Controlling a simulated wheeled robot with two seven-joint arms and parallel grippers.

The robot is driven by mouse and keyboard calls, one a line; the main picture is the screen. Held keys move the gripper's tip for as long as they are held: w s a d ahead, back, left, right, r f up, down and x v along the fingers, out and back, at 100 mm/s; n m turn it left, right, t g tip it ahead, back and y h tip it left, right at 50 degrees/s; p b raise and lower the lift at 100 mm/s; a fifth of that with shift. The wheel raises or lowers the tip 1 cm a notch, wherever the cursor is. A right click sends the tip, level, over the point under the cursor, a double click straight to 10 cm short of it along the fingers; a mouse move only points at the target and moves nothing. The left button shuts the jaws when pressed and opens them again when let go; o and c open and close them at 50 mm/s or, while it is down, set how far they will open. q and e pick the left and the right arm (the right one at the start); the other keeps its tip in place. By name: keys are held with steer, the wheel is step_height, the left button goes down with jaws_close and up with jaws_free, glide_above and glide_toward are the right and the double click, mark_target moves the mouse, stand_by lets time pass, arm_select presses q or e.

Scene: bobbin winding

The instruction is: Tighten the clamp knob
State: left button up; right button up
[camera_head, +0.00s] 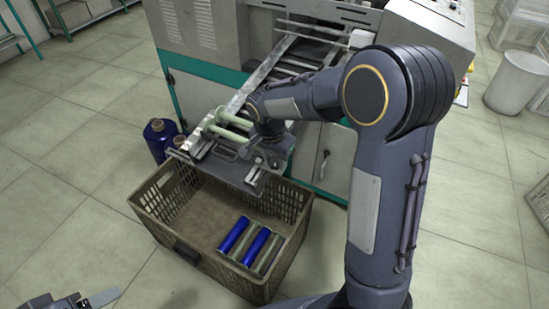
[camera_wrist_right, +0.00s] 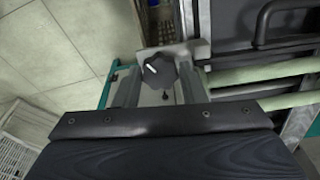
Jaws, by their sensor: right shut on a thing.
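The clamp knob (camera_wrist_right: 159,71) is dark and lobed with a white mark on its face, in front of a grey metal bracket (camera_wrist_right: 190,48) in the right wrist view. My right gripper (camera_wrist_right: 157,80) is shut on it, one finger at each side. In the head view my right gripper (camera_head: 262,163) is at the front end of the machine's rail, above the crate; the knob cannot be made out there. My left gripper (camera_head: 78,300) is only partly in view at the bottom left edge, away from the machine; its jaws are unclear.
Pale green rods (camera_head: 228,127) lie beside my right gripper at the machine (camera_head: 235,82). A brown crate (camera_head: 153,218) below holds blue and pale green bobbins (camera_head: 256,246). A blue spool (camera_head: 157,139) stands left of the machine.

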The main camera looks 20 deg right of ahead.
mark_target(273, 165)
steer(key=m, duration=0.3)
steer(key=shift+r+m, duration=0.1)
steer(key=shift+m, duration=0.2)
steer(key=shift+m+p, duration=0.4)
steer(key=shift+m, duration=1)
steer(key=o, duration=1)
steer(key=r, duration=0.2)
steer(key=r+p, duration=0.1)
steer(key=r, duration=0.2)
steer(key=s+a+r, duration=0.1)
steer(key=r, duration=0.1)
steer(key=shift+r+p, duration=0.3)
